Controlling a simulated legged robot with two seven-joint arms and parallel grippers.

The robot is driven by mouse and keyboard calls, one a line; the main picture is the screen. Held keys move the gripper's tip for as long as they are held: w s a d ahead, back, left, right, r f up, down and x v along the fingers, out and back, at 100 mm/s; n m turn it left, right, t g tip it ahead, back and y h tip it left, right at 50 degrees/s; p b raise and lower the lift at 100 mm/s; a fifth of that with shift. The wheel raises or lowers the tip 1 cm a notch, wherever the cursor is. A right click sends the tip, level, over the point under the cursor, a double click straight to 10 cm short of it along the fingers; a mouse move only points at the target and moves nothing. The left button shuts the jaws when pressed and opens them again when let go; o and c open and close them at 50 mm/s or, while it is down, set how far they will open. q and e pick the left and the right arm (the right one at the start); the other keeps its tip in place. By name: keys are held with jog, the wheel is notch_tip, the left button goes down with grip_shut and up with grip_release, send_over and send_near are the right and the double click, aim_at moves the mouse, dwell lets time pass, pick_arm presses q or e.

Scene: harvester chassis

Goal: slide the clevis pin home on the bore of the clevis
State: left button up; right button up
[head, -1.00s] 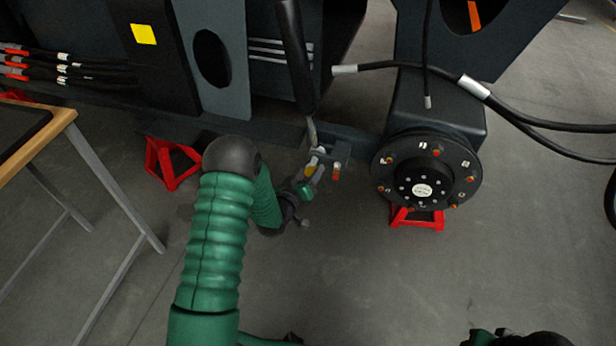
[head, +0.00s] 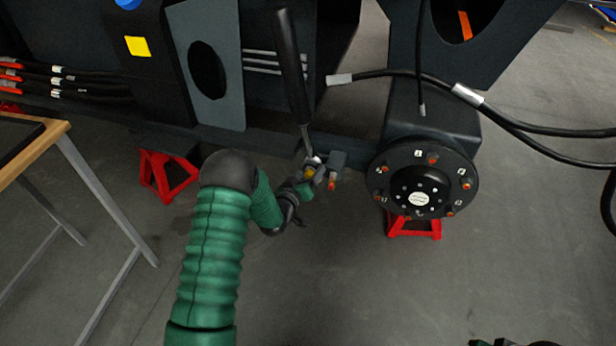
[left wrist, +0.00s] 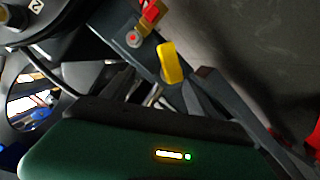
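The clevis (head: 314,161) is the silver eye at the lower end of a black cylinder's rod, beside a dark bracket on the chassis beam. A small yellow piece (head: 309,173), perhaps the clevis pin's handle, sits just below it. It also shows in the left wrist view (left wrist: 170,63), between and beyond my dark fingers. My left gripper (head: 306,181) is at the yellow piece, just below the clevis. The fingers look apart, but whether they grip it cannot be seen. The bore and pin shank are hidden or too small. My right gripper is not recognisable in view.
A round black hub (head: 424,177) with orange-tipped studs stands right of the clevis. Red stands (head: 167,178) are under the chassis. Black hoses (head: 515,119) cross at right. A wooden-topped table (head: 44,143) is at left.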

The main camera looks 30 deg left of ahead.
pick_arm(q)
jog(key=shift+o, duration=0.7)
jog(key=shift+s, duration=0.1)
jog(key=p+v, duration=0.5)
jog(key=v, duration=1.1)
jog(key=shift+s+p, duration=0.35)
jog(key=shift+c, duration=0.4)
